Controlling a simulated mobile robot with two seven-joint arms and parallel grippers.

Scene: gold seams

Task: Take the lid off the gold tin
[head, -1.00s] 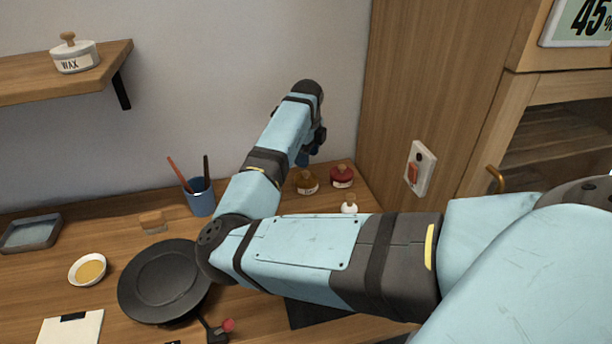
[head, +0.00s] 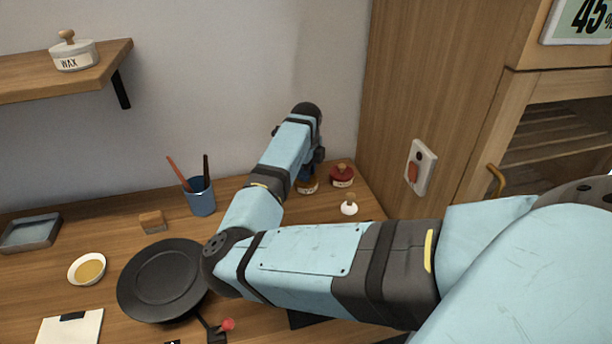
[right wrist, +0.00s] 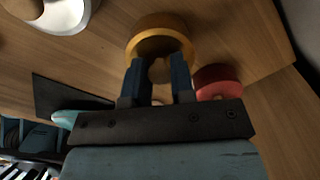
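The gold tin (head: 308,188) stands at the back right of the desk, its top partly hidden by my right gripper in the head view. In the right wrist view the gold tin (right wrist: 152,24) is straight ahead, and its lid's wooden knob (right wrist: 158,70) shows between the two blue fingers. My right gripper (right wrist: 160,64) is open, with one finger on each side of the knob. I cannot tell whether the fingers touch the lid. My left gripper is not in view.
A red tin (head: 342,176) stands close beside the gold tin on the right. A small white item (head: 349,208) lies in front. A blue cup (head: 201,197) with brushes stands to the left. The wall and a wooden cabinet (head: 420,90) bound the corner.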

